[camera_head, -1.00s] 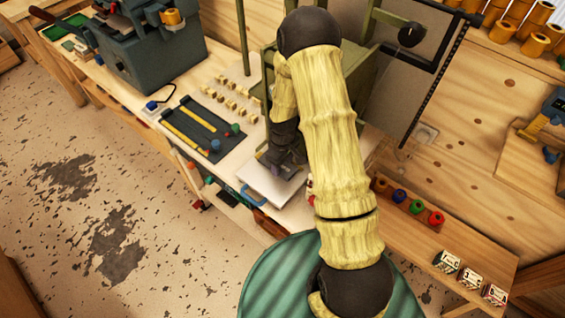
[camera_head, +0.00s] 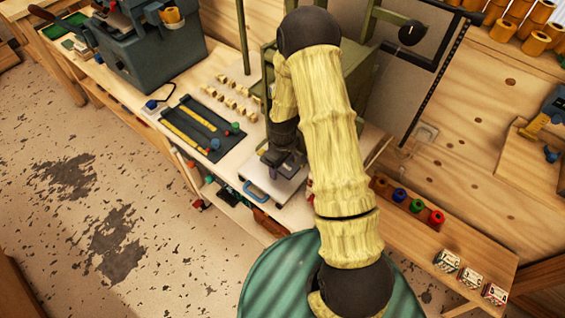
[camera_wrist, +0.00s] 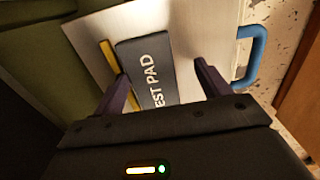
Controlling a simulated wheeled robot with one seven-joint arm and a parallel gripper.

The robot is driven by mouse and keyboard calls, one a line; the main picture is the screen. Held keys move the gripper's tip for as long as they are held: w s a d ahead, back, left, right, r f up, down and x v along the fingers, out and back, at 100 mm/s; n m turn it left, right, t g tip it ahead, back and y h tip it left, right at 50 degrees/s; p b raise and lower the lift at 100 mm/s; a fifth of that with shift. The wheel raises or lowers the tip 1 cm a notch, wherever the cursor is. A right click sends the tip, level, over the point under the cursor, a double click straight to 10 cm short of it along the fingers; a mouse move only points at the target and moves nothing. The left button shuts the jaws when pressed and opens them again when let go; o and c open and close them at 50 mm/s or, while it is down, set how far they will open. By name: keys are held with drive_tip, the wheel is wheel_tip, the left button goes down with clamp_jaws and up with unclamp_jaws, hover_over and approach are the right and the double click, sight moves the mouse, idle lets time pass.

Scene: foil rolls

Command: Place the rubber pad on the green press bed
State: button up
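A dark grey flat pad (camera_wrist: 147,62) lettered "EST PAD" lies on a silvery plate (camera_wrist: 202,32) with a blue handle (camera_wrist: 257,50); I take it for the rubber pad. My gripper (camera_wrist: 160,70) is open, its purple fingers on either side of the pad in the wrist view. The pad's near end is hidden by my gripper. In the head view my gripper (camera_head: 271,157) is just above the plate (camera_head: 262,180), whose blue handle (camera_head: 256,191) faces the front edge. The green press (camera_head: 350,105) stands behind, mostly covered by my arm; its bed is not clearly visible.
A yellow strip (camera_wrist: 107,52) lies beside the pad. Left of the plate are a dark tray (camera_head: 203,130) with yellow strips and several small wooden blocks (camera_head: 232,97). Colored knobs (camera_head: 417,206) line a shelf at right. A green drum (camera_head: 275,275) stands in front.

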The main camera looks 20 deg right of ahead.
sight(283, 167)
wheel_tip(283, 167, up, 2)
drive_tip(key=shift+w, duration=0.15)
wheel_tip(283, 167, up, 11)
drive_tip(key=b, duration=0.2)
idle(0.5)
drive_tip(key=s+r+m+t, duration=0.2)
drive_tip(key=s+r+m, duration=0.5)
drive_tip(key=s, duration=0.7)
wheel_tip(283, 167, up, 2)
drive_tip(key=shift+s+r+t, duration=0.1)
drive_tip(key=shift+s+t, duration=0.15)
drive_tip(key=shift+t, duration=0.05)
